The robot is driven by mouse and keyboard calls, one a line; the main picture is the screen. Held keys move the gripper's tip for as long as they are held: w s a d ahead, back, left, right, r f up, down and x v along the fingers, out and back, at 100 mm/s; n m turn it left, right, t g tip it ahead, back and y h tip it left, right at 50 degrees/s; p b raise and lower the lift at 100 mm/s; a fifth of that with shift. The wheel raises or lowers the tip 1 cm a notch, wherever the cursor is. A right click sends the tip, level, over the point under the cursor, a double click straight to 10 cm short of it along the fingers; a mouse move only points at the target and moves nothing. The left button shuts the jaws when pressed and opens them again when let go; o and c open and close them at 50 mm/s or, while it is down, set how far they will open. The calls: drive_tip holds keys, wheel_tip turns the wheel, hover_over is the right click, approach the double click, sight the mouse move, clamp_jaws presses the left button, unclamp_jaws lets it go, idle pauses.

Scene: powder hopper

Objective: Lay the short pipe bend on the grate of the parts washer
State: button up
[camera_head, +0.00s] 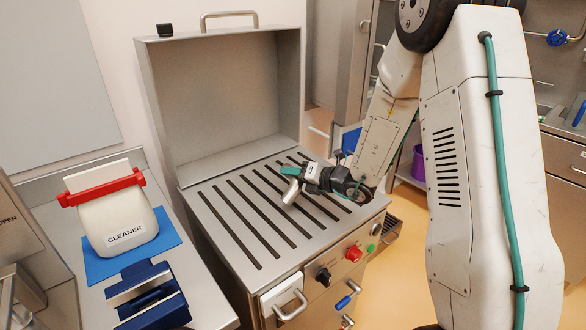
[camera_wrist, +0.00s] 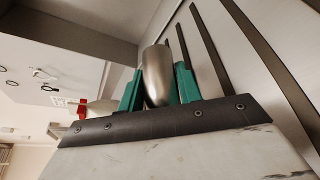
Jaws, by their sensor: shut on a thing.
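The short pipe bend (camera_head: 292,189) is a small silver-grey metal tube. My gripper (camera_head: 291,175) is shut on it, over the right part of the parts washer's slotted grate (camera_head: 226,214). In the wrist view the pipe bend (camera_wrist: 157,76) stands between the two green fingers of my gripper (camera_wrist: 157,85). The grate's dark slots show close behind it there. I cannot tell whether the bend touches the grate. The parts washer (camera_head: 221,92) has its lid raised at the back.
A white CLEANER bag (camera_head: 117,225) with a red clip stands on a blue mat (camera_head: 103,270) at the left. A dark blue holder (camera_head: 150,298) is in front of it. Knobs and a red button (camera_head: 353,253) are on the washer's front. The grate's left part is clear.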

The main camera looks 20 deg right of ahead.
drive_tip(key=shift+f, duration=0.35)
drive_tip(key=o, duration=1.2)
drive_tip(key=shift+c, duration=0.2)
drive_tip(key=v, duration=0.8)
drive_tip(key=shift+w, duration=0.1)
